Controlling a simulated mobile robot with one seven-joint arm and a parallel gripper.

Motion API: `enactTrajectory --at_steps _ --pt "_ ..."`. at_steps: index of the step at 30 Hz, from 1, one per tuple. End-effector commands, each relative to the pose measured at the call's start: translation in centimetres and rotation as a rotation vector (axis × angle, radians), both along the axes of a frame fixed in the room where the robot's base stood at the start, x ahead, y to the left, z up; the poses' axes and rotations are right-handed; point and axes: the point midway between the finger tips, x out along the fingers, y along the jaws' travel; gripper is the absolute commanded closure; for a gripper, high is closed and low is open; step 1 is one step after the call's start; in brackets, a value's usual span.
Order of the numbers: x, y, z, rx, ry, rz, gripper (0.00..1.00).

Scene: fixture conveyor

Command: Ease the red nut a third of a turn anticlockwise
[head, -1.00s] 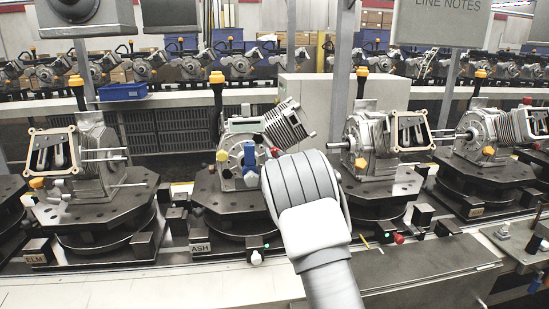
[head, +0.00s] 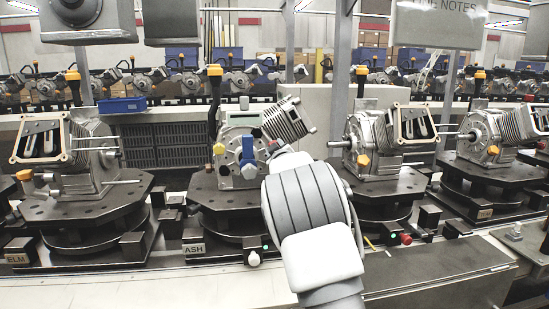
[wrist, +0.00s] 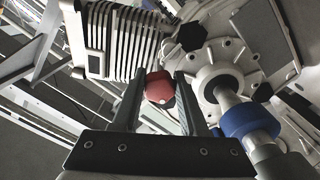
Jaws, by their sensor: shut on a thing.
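In the wrist view the red nut (wrist: 160,88) sits between the two fingers of my gripper (wrist: 159,92), which is shut on it. Its rounded end faces the camera, beside the engine's round grey cover. In the head view the nut and fingertips are hidden behind my wrist. The engine (head: 238,172) stands on the ASH fixture, with its finned cylinder (head: 288,120) tilted up to the right.
A blue part on a shaft (wrist: 248,120) is close right of my gripper, and a black nut (wrist: 191,36) lies beyond. A yellow nut (head: 219,149) is on the engine's left. Neighbouring engines (head: 372,148) stand on fixtures either side.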

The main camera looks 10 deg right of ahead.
Motion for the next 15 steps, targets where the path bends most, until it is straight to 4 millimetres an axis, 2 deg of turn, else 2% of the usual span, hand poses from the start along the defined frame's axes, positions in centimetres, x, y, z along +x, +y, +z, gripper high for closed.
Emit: enactTrajectory --at_steps 1,15 --pt "0.00 -0.02 -0.42 -0.045 -0.001 0.000 1.00" --pt "-0.01 -0.11 -0.17 -0.493 -0.001 0.000 1.00"
